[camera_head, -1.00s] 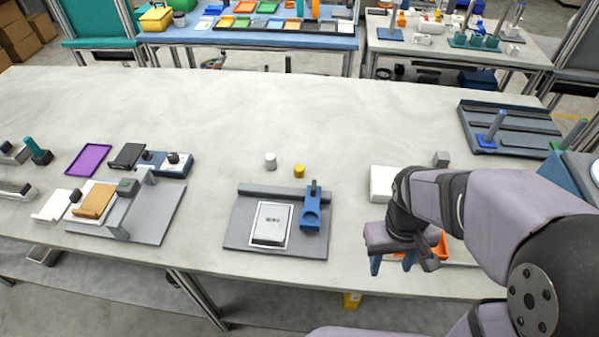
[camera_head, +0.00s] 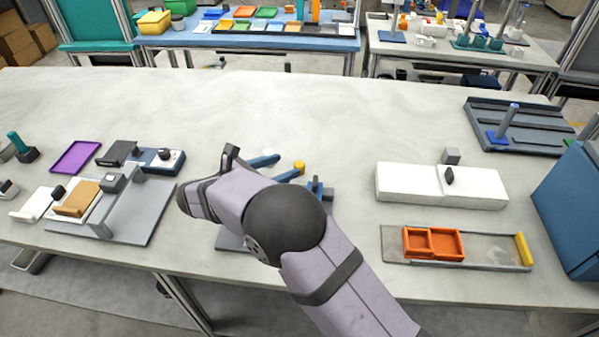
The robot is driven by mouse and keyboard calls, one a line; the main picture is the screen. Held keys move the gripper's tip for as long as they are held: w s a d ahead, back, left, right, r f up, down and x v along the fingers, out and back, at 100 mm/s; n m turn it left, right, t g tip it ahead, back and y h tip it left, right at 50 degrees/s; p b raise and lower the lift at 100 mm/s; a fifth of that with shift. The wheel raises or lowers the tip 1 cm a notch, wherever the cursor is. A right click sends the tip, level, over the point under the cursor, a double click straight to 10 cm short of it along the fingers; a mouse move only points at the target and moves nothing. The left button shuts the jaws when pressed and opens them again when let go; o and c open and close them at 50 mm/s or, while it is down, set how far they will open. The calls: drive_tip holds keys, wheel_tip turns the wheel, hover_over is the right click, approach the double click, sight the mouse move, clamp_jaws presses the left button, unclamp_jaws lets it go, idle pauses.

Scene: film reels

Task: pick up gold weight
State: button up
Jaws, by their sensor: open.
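The gold weight (camera_head: 299,166) is a small yellow cylinder on the light table, just behind the grey board. My gripper (camera_head: 283,165) is open, with two blue fingers pointing right, near the weight. The near finger's tip overlaps the gold weight in the picture; I cannot tell whether they touch. The weight is not visibly between the fingers. A pale weight (camera_head: 268,153) shows only partly behind the far finger. My arm hides most of the grey board and part of its blue holder (camera_head: 316,188).
A white block (camera_head: 420,184) stands to the right, with an orange tray (camera_head: 434,259) in front of it. A grey fixture (camera_head: 155,222) and a purple tray (camera_head: 76,157) lie to the left. The table's back middle is clear.

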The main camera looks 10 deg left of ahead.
sight(300, 163)
drive_tip(key=shift+s+a+f+n, duration=0.2)
drive_tip(key=shift+a+f+n, duration=0.2)
drive_tip(key=shift+n, duration=0.1)
drive_tip(key=shift+p+x, duration=0.3)
drive_tip(key=shift+x, duration=0.95)
drive_tip(key=shift+f+p+x, duration=0.25)
drive_tip(key=shift+p+x, duration=0.4)
drive_tip(key=shift+x, duration=1.8)
drive_tip(key=shift+s+a, duration=0.1)
drive_tip(key=shift+c, duration=0.5)
clamp_jaws()
drive_tip(key=shift+r, duration=0.15)
